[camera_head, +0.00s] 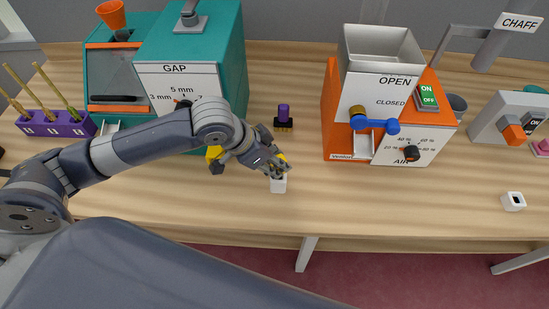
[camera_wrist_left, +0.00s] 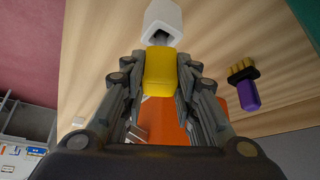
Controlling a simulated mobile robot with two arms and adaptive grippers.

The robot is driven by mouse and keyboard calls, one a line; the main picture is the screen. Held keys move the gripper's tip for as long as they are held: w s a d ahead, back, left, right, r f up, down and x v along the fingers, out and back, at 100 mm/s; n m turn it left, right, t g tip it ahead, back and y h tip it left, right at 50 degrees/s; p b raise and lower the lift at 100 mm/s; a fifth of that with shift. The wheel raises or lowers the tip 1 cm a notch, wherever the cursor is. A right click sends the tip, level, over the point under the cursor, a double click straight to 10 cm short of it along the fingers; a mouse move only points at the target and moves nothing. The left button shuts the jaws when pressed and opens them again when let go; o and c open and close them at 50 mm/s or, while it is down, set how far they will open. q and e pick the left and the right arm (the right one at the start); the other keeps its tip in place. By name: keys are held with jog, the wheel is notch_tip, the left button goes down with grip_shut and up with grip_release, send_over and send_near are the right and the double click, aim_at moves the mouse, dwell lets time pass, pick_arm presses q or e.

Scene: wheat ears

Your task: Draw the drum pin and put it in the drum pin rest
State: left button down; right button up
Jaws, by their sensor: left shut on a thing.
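My left gripper (camera_head: 278,168) is shut on a yellow block-shaped grip, which I take to be the drum pin (camera_wrist_left: 159,72); it sits between the two fingers in the left wrist view. A small white block with a dark opening, apparently the drum pin rest (camera_head: 278,186), stands on the table directly below the fingertips. It also shows just beyond the yellow grip in the left wrist view (camera_wrist_left: 163,16). A short grey part shows between grip and block; I cannot tell whether it is inside the opening. My right gripper is not in view.
The teal machine marked GAP (camera_head: 180,80) stands at the left, with a yellow part (camera_head: 214,153) beside my arm. A purple-handled brush (camera_head: 283,118) stands behind the gripper. The orange and white winnower (camera_head: 390,95) is to the right. Another white block (camera_head: 513,201) lies far right; table between is clear.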

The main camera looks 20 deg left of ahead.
pick_arm(q)
jog(key=shift+f+b, duration=0.45)
jog(key=shift+f, duration=1)
jog(key=c, duration=1.2)
grip_release()
jog(key=shift+r, duration=0.15)
jog(key=v, duration=1.1)
jog(key=shift+s+a+r, duration=0.2)
jog(key=shift+r, duration=0.1)
